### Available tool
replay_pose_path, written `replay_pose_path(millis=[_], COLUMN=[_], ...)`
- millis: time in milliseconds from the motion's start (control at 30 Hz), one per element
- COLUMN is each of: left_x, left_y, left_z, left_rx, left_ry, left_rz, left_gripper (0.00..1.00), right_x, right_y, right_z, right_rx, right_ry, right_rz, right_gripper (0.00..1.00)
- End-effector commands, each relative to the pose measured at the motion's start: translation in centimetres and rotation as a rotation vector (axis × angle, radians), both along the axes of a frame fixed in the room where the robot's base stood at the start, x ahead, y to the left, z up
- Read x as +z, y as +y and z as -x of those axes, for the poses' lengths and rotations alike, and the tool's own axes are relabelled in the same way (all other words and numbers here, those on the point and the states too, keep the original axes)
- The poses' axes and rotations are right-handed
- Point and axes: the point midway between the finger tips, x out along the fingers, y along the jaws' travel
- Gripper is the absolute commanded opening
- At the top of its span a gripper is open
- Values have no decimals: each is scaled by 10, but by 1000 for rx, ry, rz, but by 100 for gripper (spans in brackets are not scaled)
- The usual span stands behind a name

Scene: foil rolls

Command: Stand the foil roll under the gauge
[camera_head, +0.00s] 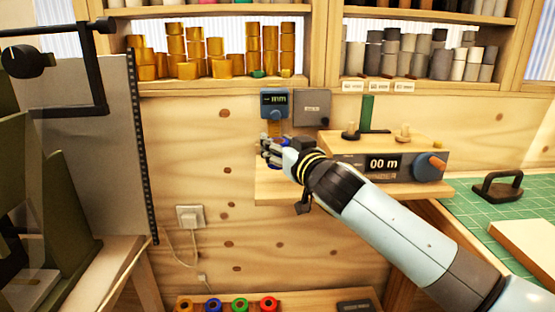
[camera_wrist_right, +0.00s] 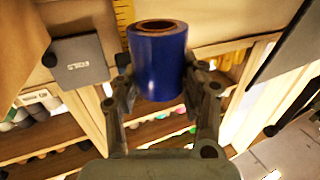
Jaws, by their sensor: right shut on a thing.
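The foil roll (camera_wrist_right: 157,65) is dark blue with a brown core, and it is between the fingers of my right gripper (camera_wrist_right: 160,88) in the wrist view. My right gripper (camera_head: 275,151) is shut on it, just below the gauge (camera_head: 274,103), a blue box with an "mm" display on the wooden wall. In the head view the fingers hide most of the roll. Whether its base touches the small wooden shelf (camera_head: 270,192) cannot be told. A yellow scale strip (camera_wrist_right: 124,12) shows beside the roll in the wrist view. My left gripper is not in view.
A grey box (camera_head: 312,107) hangs right of the gauge. Gold and grey rolls fill upper shelves. Several coloured rolls (camera_head: 240,304) sit low in front.

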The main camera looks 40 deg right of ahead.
Motion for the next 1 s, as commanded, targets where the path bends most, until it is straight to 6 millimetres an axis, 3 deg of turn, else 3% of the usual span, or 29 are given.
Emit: replay_pose_path(millis=[300,767,800,933,1000], left_x=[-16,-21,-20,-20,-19], left_y=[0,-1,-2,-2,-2], left_z=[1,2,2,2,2], left_rx=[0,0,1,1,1], left_ry=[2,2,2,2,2], left_rz=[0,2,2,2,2], left_gripper=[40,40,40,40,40], right_x=[-41,-47,-46,-45,-45], right_y=[2,1,1,1,1], right_z=[-3,-3,-3,-3,-3], right_rx=[0,0,0,0,0], right_ry=[1,0,1,1,1], right_rz=[2,-1,-1,-1,-1], right_gripper=[6,6,46,63,64])
